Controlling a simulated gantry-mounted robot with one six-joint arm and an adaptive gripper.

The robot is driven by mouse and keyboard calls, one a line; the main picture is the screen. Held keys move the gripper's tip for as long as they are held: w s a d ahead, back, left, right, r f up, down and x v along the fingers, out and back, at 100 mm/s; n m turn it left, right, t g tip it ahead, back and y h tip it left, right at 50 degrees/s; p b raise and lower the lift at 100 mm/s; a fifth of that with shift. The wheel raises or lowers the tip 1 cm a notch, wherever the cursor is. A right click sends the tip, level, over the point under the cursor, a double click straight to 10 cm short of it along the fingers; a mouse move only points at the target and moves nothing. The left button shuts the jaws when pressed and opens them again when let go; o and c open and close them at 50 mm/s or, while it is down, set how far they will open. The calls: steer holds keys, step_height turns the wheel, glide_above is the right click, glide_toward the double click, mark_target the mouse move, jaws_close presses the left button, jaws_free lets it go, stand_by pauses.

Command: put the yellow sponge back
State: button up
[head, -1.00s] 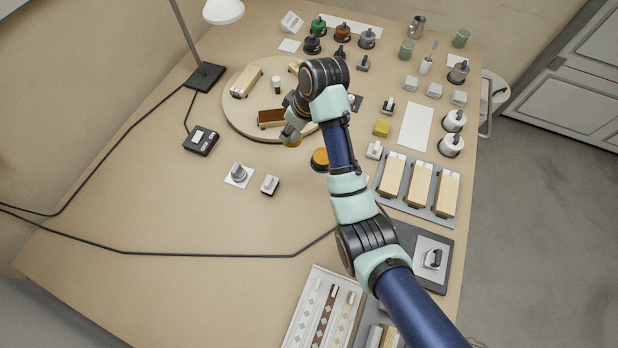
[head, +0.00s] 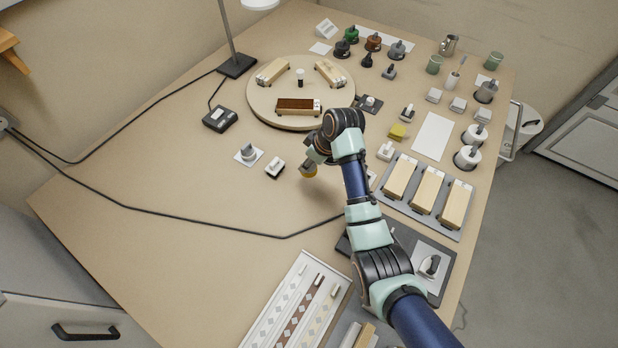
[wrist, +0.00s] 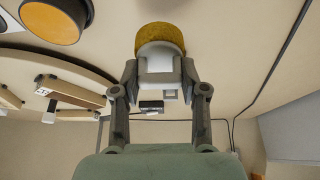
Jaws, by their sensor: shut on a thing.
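The yellow sponge (wrist: 160,38) is a round, rough-topped pad on a pale grey-white body. My gripper (wrist: 160,80) is shut on that body, with a finger on each side, and the pad points away from the palm. In the head view the sponge (head: 310,174) shows small under my gripper (head: 308,163), over the bench in front of the turntable; its height above the bench is unclear. An orange disc in a dark round holder (wrist: 50,20) shows at the wrist view's upper left. My arm seems to hide it in the head view.
The round turntable (head: 262,112) carries several wood-and-white pieces. A yellow block (head: 397,131), a white block (head: 275,167) and a knob on a white card (head: 248,154) stand nearby. A grey tray (head: 384,190) holds wooden blocks. A cable (head: 200,227) crosses the clear left bench.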

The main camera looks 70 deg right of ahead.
steer(key=shift+f+b, duration=1.1)
steer(key=shift+f, duration=2.4)
steer(key=shift+f, duration=0.1)
steer(key=o, duration=1)
steer(key=shift+o, duration=0.2)
steer(key=p+v, duration=0.4)
steer(key=v, duration=0.8)
steer(key=shift+p, duration=0.3)
steer(key=shift+w, duration=0.1)
